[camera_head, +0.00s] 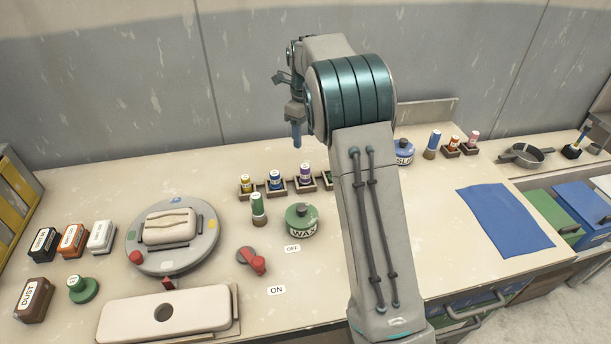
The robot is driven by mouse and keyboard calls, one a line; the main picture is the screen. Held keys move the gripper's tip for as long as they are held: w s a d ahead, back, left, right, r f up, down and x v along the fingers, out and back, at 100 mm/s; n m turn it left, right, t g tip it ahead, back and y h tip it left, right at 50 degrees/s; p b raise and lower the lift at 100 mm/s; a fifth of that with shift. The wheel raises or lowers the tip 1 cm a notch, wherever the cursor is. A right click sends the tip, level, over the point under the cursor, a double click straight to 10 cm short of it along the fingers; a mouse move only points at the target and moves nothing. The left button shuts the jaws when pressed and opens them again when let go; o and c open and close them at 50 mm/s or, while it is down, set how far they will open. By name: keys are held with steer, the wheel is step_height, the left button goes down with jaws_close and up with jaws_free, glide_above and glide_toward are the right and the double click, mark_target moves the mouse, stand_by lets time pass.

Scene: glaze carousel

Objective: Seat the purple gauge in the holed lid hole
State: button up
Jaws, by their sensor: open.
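The purple gauge (305,170) is a small upright cylinder with a purple and white band. It stands in a small dark square holder in the row at the back of the worktop. The holed lid (205,305) is a pale rounded slab with one dark round hole, lying at the front left. The hole looks empty. My gripper (296,140) points down in the air above the back of the worktop, up and slightly left of the purple gauge in the picture. It is open and holds nothing visible. Its fingers are small and seen partly edge-on.
Yellow (246,181) and blue (275,178) gauges stand left of the purple one. A green cylinder (258,210) and the WAX pot (301,220) are in front. A turntable (205,250) and red switch lever (253,260) lie near the lid. My arm hides part of the middle.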

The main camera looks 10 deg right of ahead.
mark_target(305, 166)
step_height(305, 166, down, 13)
steer(key=shift+r+p, duration=0.2)
steer(key=shift+p, duration=1.05)
steer(key=shift+c, duration=0.3)
jaws_close()
